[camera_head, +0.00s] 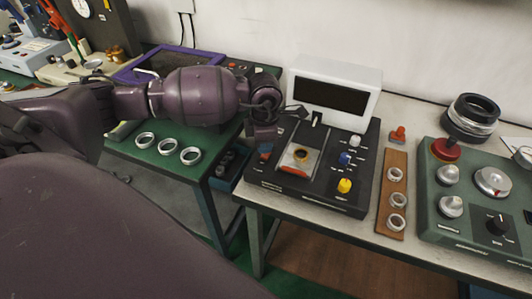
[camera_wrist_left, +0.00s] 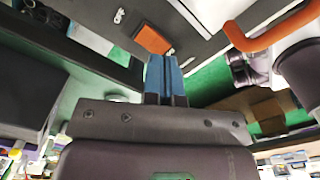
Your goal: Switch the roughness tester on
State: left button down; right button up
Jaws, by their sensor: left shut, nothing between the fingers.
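The roughness tester (camera_head: 325,185) is a black console with a white-framed dark screen (camera_head: 330,97) standing at its back. It has a stage with a ring on it and white, blue and yellow knobs. My left gripper (camera_head: 264,148) is over the console's left edge, its fingers pointing down. In the left wrist view its blue fingers (camera_wrist_left: 165,82) are shut and empty. An orange rocker switch (camera_wrist_left: 153,40) on a dark panel shows just beyond the fingertips, apart from them in the picture; the height gap is unclear. The screen is dark. My right gripper is not in view.
A wooden strip with several rings (camera_head: 391,195) lies right of the tester. Further right is a green console (camera_head: 475,205) with a red button and knobs. Left, a green-topped table (camera_head: 140,150) holds metal rings. A wall stands behind.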

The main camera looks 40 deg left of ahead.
aim_at(264, 157)
pick_arm(q)
jog(key=shift+f, duration=0.1)
dwell(0.7)
jog(key=shift+f, duration=0.25)
jog(key=shift+f+b, duration=0.4)
jog(key=shift+f, duration=0.1)
dwell(0.5)
jog(key=shift+f, duration=0.55)
dwell(0.4)
jog(key=shift+r, duration=0.15)
jog(key=shift+r+p, duration=0.65)
jog(key=shift+r, duration=1)
jog(key=shift+r+p, duration=0.9)
jog(key=shift+r, duration=0.9)
